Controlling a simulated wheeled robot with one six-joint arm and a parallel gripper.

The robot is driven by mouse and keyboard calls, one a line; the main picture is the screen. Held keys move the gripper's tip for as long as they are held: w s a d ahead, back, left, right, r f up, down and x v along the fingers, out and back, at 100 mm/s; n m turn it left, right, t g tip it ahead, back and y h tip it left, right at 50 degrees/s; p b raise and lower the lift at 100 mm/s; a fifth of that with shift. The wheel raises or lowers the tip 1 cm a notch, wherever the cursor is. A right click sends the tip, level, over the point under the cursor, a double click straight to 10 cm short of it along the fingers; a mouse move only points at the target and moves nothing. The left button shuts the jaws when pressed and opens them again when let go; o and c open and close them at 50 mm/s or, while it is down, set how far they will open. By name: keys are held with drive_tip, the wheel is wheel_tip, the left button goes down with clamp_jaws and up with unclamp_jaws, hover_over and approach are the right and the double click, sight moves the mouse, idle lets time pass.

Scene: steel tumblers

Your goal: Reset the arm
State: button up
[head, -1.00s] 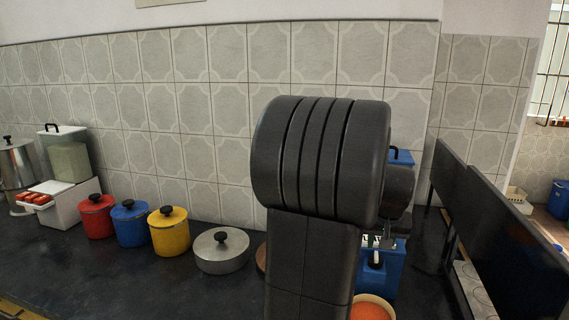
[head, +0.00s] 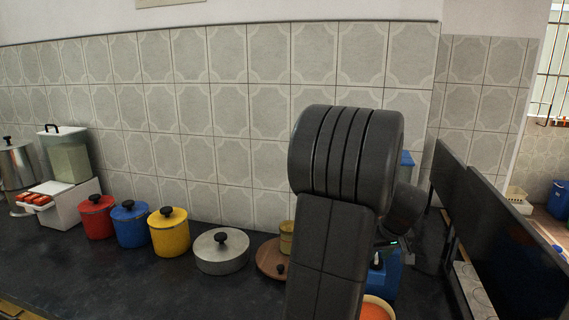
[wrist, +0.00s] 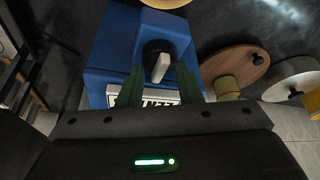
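My arm (head: 335,210) stands upright in the middle of the head view and hides part of the counter. My gripper (wrist: 163,72) shows in the wrist view with its two dark green fingers apart and nothing held between them. Beyond the fingers is a blue box-shaped appliance (wrist: 108,50) with a black and white knob (wrist: 157,62). The blue appliance also shows in the head view (head: 383,280), partly behind my arm. In the head view the fingers are hidden or too small to tell.
A bowl with orange contents (head: 376,310) is near the appliance. A round wooden board (head: 270,258), a yellow tin (head: 287,238) and a steel lidded pot (head: 221,255) stand left of my arm, beyond them several coloured canisters. Dark panels (head: 510,240) stand at right. The front-left counter is clear.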

drive_tip(key=shift+d+n+y, duration=0.1)
drive_tip(key=shift+n+y, duration=0.2)
drive_tip(key=shift+n, duration=0.3)
drive_tip(key=shift+r+n, duration=0.25)
drive_tip(key=shift+n, duration=0.05)
drive_tip(key=v, duration=1.4)
drive_tip(key=shift+g, duration=0.3)
drive_tip(key=shift+s+a+f+b, duration=0.35)
drive_tip(key=shift+s+a+f, duration=1.15)
drive_tip(key=shift+a+f, duration=0.15)
